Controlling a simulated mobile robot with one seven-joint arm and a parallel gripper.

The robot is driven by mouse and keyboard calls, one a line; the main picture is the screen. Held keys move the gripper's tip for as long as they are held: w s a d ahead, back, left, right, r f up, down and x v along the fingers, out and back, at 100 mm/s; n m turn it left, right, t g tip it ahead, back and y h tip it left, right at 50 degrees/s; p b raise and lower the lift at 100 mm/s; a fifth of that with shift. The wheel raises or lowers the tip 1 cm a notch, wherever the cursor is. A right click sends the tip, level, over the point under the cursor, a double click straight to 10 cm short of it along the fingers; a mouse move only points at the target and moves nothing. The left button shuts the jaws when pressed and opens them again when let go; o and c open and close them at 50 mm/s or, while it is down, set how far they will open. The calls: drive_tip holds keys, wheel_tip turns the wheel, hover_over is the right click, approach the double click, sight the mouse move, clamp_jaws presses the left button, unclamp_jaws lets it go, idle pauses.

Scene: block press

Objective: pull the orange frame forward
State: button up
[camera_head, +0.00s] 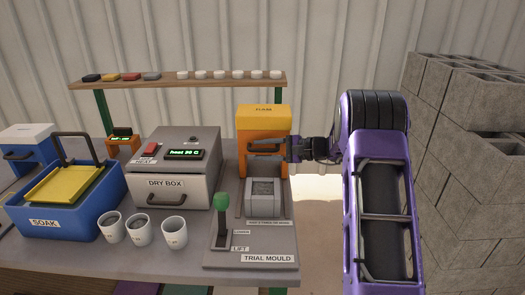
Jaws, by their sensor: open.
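The orange frame (263,116), a tall orange box shape with a short label on its sloped top, stands at the back of the grey trial mould (253,249). A dark handle or recess shows on its front. My gripper (290,150) comes from the right, level with the frame's front at its right edge. Its fingers are small and partly merge with the dark parts there; I cannot tell whether they touch the frame. A grey block (264,190) sits in the mould below and in front of the frame.
A lever with a green knob (221,200) stands on the mould's left. The dry box (175,168), white cups (140,230) and blue soak tub (60,212) are farther left. A shelf (180,83) runs behind. Concrete blocks (470,150) rise at the right.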

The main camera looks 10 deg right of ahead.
drive_tip(key=shift+c, duration=0.3)
clamp_jaws()
idle(1.2)
